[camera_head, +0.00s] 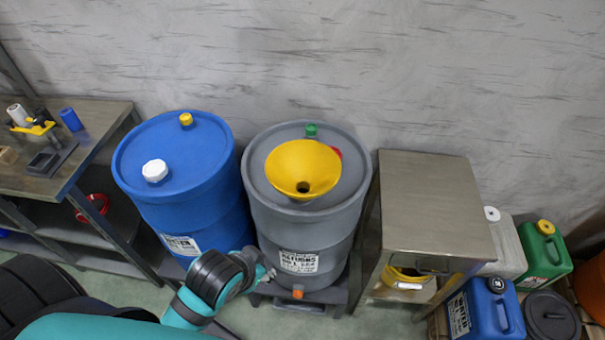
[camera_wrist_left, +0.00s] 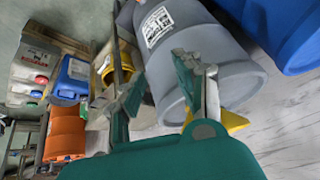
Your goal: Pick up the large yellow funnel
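The large yellow funnel (camera_head: 303,165) sits on top of the grey drum (camera_head: 262,205), its wide mouth facing up and a dark hole near its front. Part of the yellow funnel also shows in the left wrist view (camera_wrist_left: 234,121), mostly hidden behind my gripper. My left gripper (camera_head: 265,272) is low in front of the grey drum, below and left of the funnel, apart from it. In the left wrist view my left gripper (camera_wrist_left: 165,82) has its fingers spread with nothing between them. My right gripper is in neither view.
A blue drum (camera_head: 175,158) stands left of the grey one, and a metal cabinet (camera_head: 432,200) right of it. Jerrycans stand at right; a workbench (camera_head: 95,130) is at left.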

